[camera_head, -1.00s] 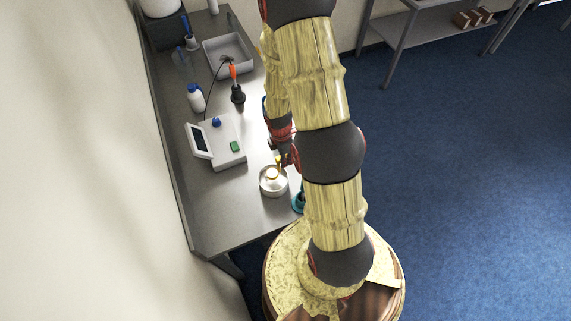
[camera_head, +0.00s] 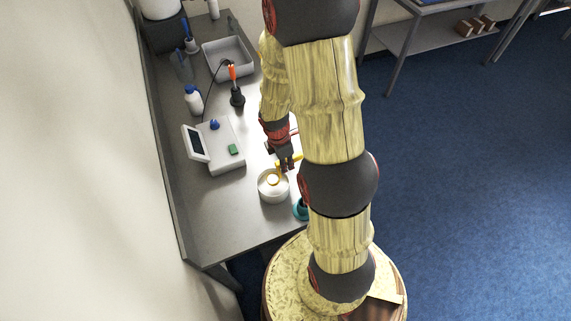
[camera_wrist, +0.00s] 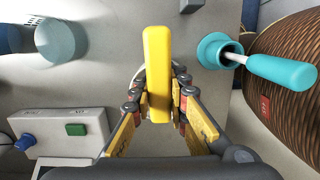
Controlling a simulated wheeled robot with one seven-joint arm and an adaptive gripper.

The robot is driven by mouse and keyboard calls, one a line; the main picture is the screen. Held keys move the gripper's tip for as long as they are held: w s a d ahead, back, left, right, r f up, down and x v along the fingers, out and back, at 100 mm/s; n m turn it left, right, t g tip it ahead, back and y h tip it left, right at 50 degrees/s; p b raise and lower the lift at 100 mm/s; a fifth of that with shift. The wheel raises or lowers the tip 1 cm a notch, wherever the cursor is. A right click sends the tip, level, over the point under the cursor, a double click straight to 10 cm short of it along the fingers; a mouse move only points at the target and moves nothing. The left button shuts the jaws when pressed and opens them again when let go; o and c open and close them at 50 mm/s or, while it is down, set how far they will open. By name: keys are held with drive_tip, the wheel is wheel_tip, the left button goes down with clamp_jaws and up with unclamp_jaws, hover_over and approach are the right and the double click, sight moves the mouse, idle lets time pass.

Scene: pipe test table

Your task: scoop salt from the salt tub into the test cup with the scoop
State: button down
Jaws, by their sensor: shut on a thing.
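My gripper (camera_head: 287,166) is shut on the yellow handle of the scoop (camera_wrist: 157,70), which stands out between the fingers in the wrist view. In the head view the gripper is just above and right of a round white tub (camera_head: 263,192), which looks like the salt tub. In the wrist view the tub is mostly hidden behind the handle. A pale blue cup (camera_wrist: 60,42), perhaps the test cup, stands upper left there.
A device with a screen (camera_head: 224,150) and green button stands left of the tub. A white bottle (camera_head: 193,100), a black stand with an orange-handled tool (camera_head: 236,92) and a grey tray (camera_head: 229,55) are farther back. A teal holder (camera_wrist: 218,50) with a teal-handled tool is near the tub.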

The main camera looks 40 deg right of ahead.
drive_tip(key=shift+s+r+p, duration=0.1)
drive_tip(key=shift+r+p, duration=0.05)
drive_tip(key=shift+p, duration=0.95)
drive_tip(key=shift+d+y+p, duration=0.2)
drive_tip(key=shift+y+p, duration=0.1)
drive_tip(key=shift+p, duration=0.8)
drive_tip(key=p, duration=0.6)
drive_tip(key=shift+d+f+y, duration=0.1)
drive_tip(key=shift+f+y, duration=0.1)
drive_tip(key=shift+y, duration=0.1)
drive_tip(key=shift+f+p, duration=0.1)
drive_tip(key=shift+p, duration=0.9)
drive_tip(key=shift+d+f, duration=0.1)
drive_tip(key=shift+f, duration=0.1)
wheel_tip(320, 180, up, 4)
drive_tip(key=p, duration=0.3)
drive_tip(key=shift+r, duration=0.4)
